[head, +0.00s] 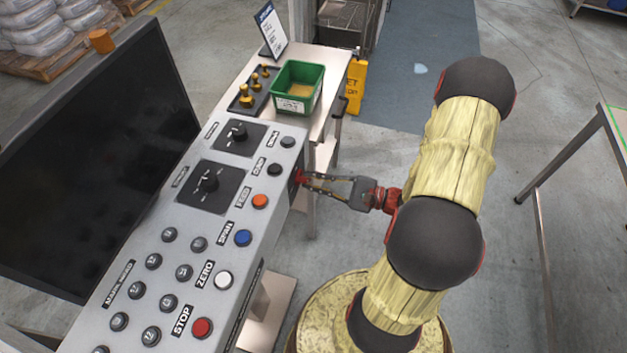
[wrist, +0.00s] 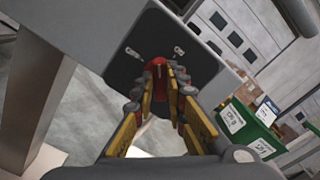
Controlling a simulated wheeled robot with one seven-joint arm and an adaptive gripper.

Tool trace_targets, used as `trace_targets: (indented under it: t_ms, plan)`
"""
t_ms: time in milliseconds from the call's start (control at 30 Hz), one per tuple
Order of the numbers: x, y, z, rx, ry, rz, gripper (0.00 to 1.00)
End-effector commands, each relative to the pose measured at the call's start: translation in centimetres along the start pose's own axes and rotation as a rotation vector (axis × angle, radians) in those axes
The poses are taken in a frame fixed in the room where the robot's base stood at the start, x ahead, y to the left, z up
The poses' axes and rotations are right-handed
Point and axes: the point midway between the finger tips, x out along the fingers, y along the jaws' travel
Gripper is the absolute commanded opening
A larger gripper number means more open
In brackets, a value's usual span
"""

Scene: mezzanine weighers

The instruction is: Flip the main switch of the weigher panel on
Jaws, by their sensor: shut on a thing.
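The weigher panel (head: 215,245) is a sloped grey console on the left of the head view. Its main switch is a red handle (wrist: 158,66) on a dark plate (wrist: 206,62) with two pale marks, on the panel's end face. In the head view a little red of the switch (head: 299,177) shows at the panel's right side. My gripper (head: 308,179) reaches it from the right. In the wrist view my gripper (wrist: 160,84) has its fingers on both sides of the red handle and is shut on it. The fingers hide part of the handle.
A large dark screen (head: 95,160) stands left of the panel. A side table (head: 327,68) behind it holds a green bin (head: 297,87), brass weights (head: 246,96) and a sign (head: 270,30). A yellow wet-floor sign (head: 355,88) stands beyond. The floor to the right is open.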

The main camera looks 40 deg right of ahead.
Motion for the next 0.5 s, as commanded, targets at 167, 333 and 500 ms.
trace_targets:
  t_ms: [167, 333, 500]
  plan:
    - [0.01, 0.01, 0.13, 0.050, 0.001, 0.002, 0.00]
    - [0.01, -0.14, 0.23, 0.148, 0.001, 0.002, 0.00]
    - [0.01, -0.22, 0.28, 0.284, 0.001, 0.003, 0.00]
